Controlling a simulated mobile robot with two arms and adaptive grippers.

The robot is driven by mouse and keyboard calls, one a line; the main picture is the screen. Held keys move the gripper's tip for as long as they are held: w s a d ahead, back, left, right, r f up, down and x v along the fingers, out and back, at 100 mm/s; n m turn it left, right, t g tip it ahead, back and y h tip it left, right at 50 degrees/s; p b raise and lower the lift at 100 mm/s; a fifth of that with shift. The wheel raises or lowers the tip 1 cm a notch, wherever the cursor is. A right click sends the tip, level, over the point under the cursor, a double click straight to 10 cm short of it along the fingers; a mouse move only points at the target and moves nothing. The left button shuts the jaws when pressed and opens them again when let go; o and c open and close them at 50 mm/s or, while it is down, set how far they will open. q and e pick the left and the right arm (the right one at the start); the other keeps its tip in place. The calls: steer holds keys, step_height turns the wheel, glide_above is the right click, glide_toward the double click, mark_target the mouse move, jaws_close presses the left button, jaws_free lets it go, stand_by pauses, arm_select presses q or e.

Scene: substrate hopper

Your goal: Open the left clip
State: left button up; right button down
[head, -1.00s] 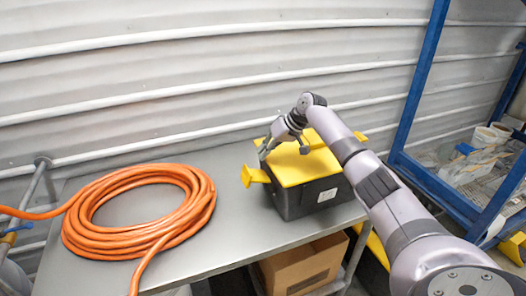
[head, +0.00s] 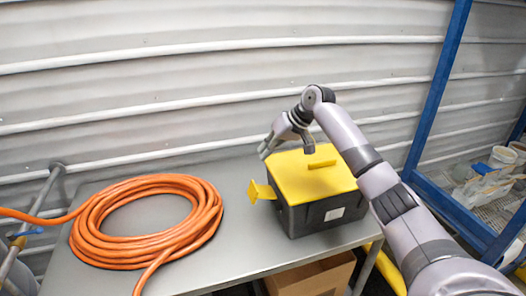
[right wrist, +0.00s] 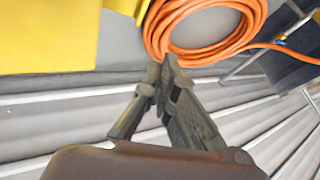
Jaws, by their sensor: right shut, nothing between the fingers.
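A dark box (head: 318,214) with a yellow lid (head: 300,176) stands on the grey table. The yellow left clip (head: 262,191) sticks outward from the box's left side, swung away from the wall. The clip on the other side is hidden behind my right arm. My right gripper (head: 266,150) is shut and empty, above and behind the left clip and apart from it. In the right wrist view its fingers (right wrist: 165,72) come together at the tips, with the yellow lid (right wrist: 45,35) at upper left. My left gripper is not in view.
A coiled orange hose (head: 205,222) lies on the grey table (head: 232,250) left of the box. A cardboard box (head: 315,279) is under the table. A blue rack (head: 437,90) stands at the right, and a corrugated wall (head: 150,85) is behind.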

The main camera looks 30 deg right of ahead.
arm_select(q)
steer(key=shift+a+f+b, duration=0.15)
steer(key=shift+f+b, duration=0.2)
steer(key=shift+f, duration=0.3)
arm_select(e)
steer(key=shift+s+a+r, duration=0.2)
steer(key=shift+a+r, duration=0.35)
steer(key=shift+r, duration=0.05)
steer(key=shift+s+a+r, duration=0.2)
steer(key=shift+a+r, duration=0.3)
steer(key=shift+r, duration=0.1)
